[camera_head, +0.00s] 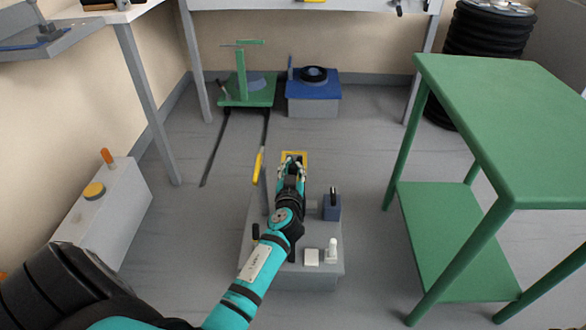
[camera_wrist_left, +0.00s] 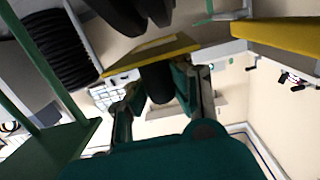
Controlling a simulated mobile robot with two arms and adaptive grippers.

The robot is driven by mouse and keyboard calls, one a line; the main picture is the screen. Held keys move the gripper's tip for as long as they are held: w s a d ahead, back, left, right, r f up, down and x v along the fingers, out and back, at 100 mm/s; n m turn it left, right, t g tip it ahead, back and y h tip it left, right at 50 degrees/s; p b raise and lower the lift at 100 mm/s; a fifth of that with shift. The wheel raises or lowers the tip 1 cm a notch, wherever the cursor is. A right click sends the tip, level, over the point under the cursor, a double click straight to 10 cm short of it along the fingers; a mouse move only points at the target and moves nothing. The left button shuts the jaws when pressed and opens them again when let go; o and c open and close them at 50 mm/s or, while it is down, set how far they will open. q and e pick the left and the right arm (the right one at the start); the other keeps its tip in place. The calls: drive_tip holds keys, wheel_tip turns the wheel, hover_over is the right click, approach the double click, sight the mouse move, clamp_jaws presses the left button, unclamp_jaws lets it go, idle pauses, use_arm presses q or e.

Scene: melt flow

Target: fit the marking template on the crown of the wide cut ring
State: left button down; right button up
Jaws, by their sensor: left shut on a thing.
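A yellow plate, which looks like the marking template (camera_head: 302,155), is at the tip of my left gripper (camera_head: 291,168) above the grey box-shaped stand. In the left wrist view the yellow plate (camera_wrist_left: 178,48) lies across the fingertips, and the fingers of my left gripper (camera_wrist_left: 158,88) are closed around a dark stub below it. Dark rounded parts (camera_wrist_left: 120,12) show past the plate at the top edge of that view; I cannot tell whether they are the wide cut ring. My arm hides part of the stand. My right gripper is not in view.
The grey stand (camera_head: 325,262) carries an upright yellow-tipped post (camera_head: 257,166), a blue block (camera_head: 331,208) and small white pieces. A green table (camera_head: 510,125) is at right.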

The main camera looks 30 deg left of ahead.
use_arm(q)
drive_tip(key=shift+f+b, duration=0.55)
drive_tip(key=shift+b, duration=0.05)
drive_tip(key=c, duration=1.2)
unclamp_jaws()
drive_tip(key=shift+o, duration=0.2)
drive_tip(key=shift+s, duration=0.1)
drive_tip(key=v, duration=0.7)
drive_tip(key=shift+s, duration=0.15)
drive_tip(key=shift+d, duration=0.1)
